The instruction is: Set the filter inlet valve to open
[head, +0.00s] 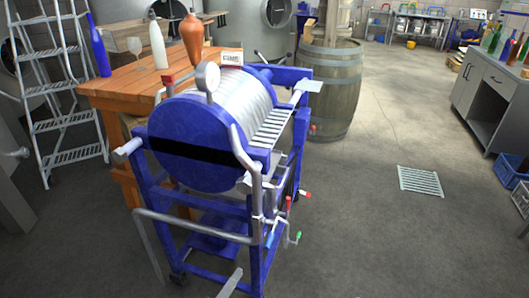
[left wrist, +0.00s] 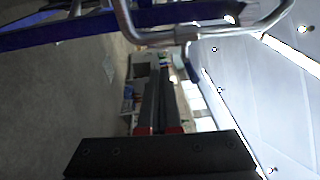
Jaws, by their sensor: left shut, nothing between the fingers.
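The blue plate filter (head: 195,155) stands on a blue wheeled frame with grey pipes. Small valve handles sit low at its front right: a blue one (head: 268,239), a red one (head: 289,203) and a green one (head: 298,236). I cannot tell which is the filter inlet valve. In the left wrist view my left gripper (left wrist: 166,68) is shut and empty. A blue handle (left wrist: 191,68) hangs from a bent grey pipe (left wrist: 160,38) just beyond the fingertips; whether they touch is unclear. I cannot clearly make out the left gripper in the head view. My right gripper is not seen.
A wooden table (head: 110,88) with bottles and a glass stands behind the filter, beside a white ladder (head: 65,125). A large barrel (head: 335,90) is behind to the right. A floor grate (head: 420,181) lies in open floor before a cabinet (head: 490,95).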

